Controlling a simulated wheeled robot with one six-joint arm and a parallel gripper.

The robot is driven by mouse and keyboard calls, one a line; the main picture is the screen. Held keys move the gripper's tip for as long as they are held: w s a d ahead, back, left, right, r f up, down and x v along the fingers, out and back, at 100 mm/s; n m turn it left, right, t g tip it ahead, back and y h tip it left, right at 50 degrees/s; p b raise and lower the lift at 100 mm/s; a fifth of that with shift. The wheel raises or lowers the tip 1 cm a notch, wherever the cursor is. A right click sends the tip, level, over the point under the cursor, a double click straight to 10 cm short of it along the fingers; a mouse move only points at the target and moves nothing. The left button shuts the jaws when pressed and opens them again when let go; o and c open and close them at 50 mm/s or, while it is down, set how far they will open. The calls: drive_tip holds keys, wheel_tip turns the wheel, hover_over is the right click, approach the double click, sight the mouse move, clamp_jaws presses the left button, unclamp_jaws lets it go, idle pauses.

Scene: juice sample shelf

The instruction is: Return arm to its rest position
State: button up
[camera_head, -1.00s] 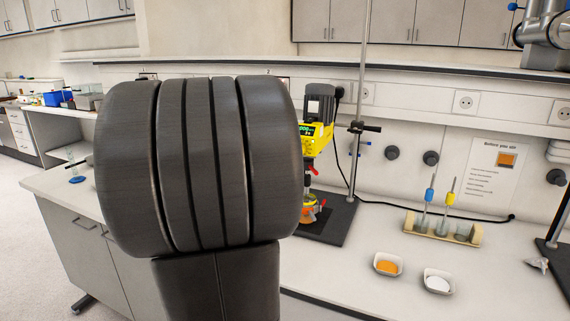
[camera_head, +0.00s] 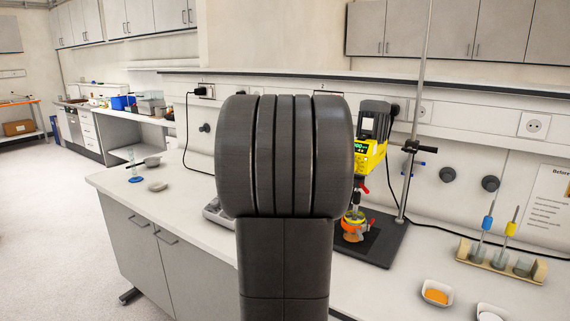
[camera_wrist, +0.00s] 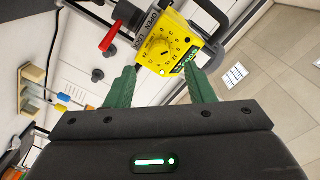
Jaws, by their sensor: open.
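My gripper (camera_wrist: 162,90) shows in the wrist view with its two green fingers spread apart and nothing between them. Beyond the fingertips is the yellow stirrer head (camera_wrist: 165,50) with a dial and a red lever; I cannot tell how far off it is. In the head view my dark arm column fills the middle and hides part of the bench; my gripper is not visible there. The yellow stirrer (camera_head: 368,155) stands just right of the column on a black base, above an orange-filled vessel (camera_head: 354,228).
The white bench (camera_head: 180,205) runs across the view. A wooden rack (camera_head: 500,262) with blue and yellow tools stands at right, with a dish of orange powder (camera_head: 436,293) in front. A stand rod (camera_head: 417,120) rises beside the stirrer. Open floor (camera_head: 60,230) lies at left.

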drive_tip(key=x, duration=0.6)
drive_tip(key=shift+p, duration=0.35)
drive_tip(key=shift+w+d, duration=0.1)
drive_tip(key=f+b+v, duration=0.1)
drive_tip(key=b+v, duration=0.1)
drive_tip(key=v, duration=1.1)
drive_tip(key=w+d+n+p, duration=0.7)
drive_tip(key=w+n+p, duration=0.2)
drive_tip(key=w+n, duration=0.25)
drive_tip(key=b+v, duration=0.2)
drive_tip(key=v, duration=0.4)
drive_tip(key=shift+s+d+h, duration=0.2)
drive_tip(key=shift+d+h, duration=0.1)
